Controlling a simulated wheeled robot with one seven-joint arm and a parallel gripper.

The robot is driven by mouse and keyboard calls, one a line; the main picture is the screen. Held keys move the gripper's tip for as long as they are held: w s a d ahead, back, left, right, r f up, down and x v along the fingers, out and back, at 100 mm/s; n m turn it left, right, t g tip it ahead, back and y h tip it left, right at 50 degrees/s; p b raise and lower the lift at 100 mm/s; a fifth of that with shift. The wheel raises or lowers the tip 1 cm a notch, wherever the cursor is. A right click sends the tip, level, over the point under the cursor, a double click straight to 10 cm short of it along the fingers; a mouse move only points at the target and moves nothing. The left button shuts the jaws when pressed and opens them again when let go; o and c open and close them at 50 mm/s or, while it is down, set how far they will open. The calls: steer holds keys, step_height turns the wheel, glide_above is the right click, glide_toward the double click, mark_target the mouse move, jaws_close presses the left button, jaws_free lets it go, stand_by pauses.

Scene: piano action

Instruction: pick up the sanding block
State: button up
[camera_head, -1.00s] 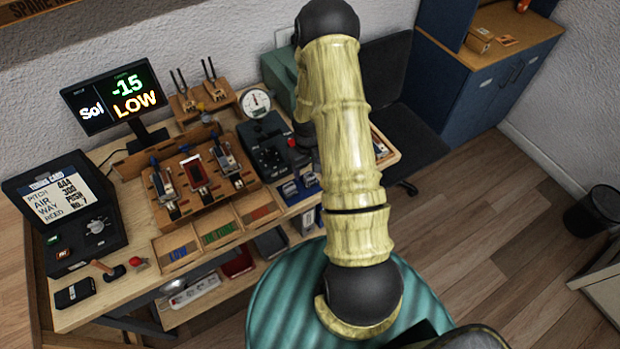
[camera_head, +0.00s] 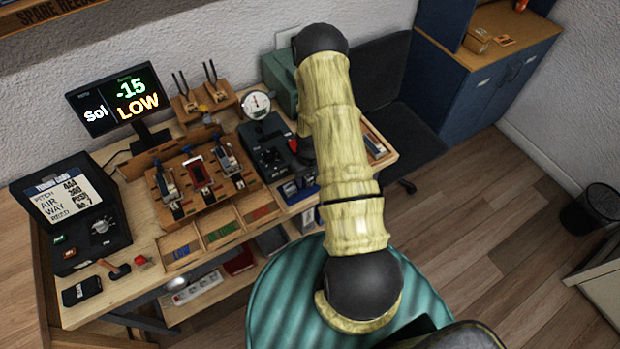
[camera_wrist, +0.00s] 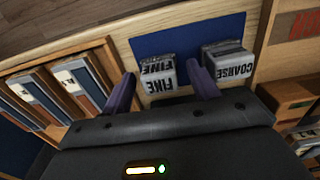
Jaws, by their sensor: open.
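In the wrist view, a grey block marked FINE (camera_wrist: 158,76) sits at the edge of a blue mat, its lettering upside down. A second grey block marked COARSE (camera_wrist: 230,62) sits to its right on the same mat. My gripper (camera_wrist: 163,90) is open, with its two purple fingers apart. In the picture, the FINE block lies between and just beyond the fingertips, and the COARSE block is beyond the right finger. I cannot tell whether either finger touches a block.
The blue mat (camera_wrist: 190,38) lies on a wooden surface. Wooden trays with labelled strips (camera_wrist: 70,85) stand at its left, and a wooden box (camera_wrist: 288,100) at its right. In the head view, the workbench holds a display (camera_head: 118,100), a dial gauge (camera_head: 256,104) and a compartment tray (camera_head: 222,232).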

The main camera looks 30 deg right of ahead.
mark_target(310, 175)
steer(key=c, duration=1.1)
steer(key=shift+c, duration=0.2)
step_height(310, 175, up, 10)
steer(key=b, duration=0.3)
steer(key=shift+o, duration=1.3)
steer(key=shift+c, duration=0.4)
